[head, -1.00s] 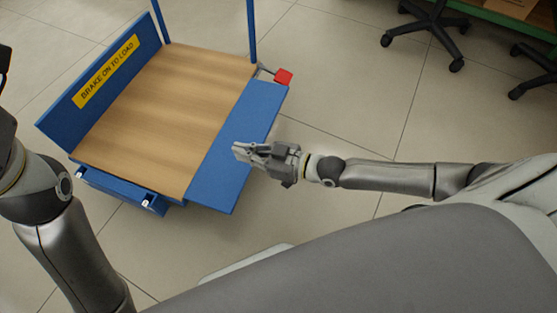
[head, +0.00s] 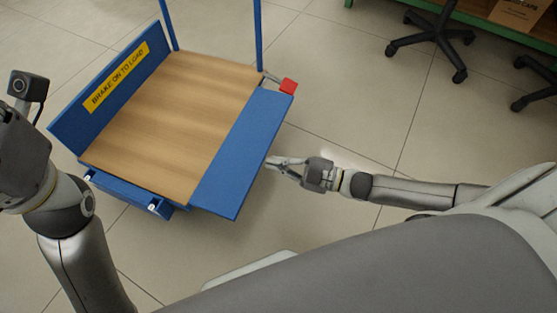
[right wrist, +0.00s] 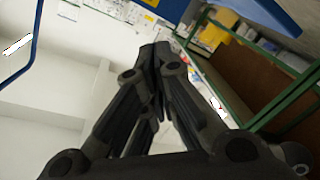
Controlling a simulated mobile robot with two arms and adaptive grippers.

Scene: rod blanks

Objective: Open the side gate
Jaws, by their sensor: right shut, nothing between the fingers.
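The trolley has a wooden deck (head: 175,120). Its blue side gate (head: 242,155), on the right side, is folded outward and looks nearly flat beside the deck; its exact tilt is hard to tell.
An upright blue panel (head: 65,110) with a yellow "BRAKE ON TO LOAD" label (head: 117,77) stands on the trolley's left side. Blue posts rise at the far end. Chair bases (head: 438,42) and a green-edged bench (head: 475,22) stand at the upper right. The floor right of the trolley is open.

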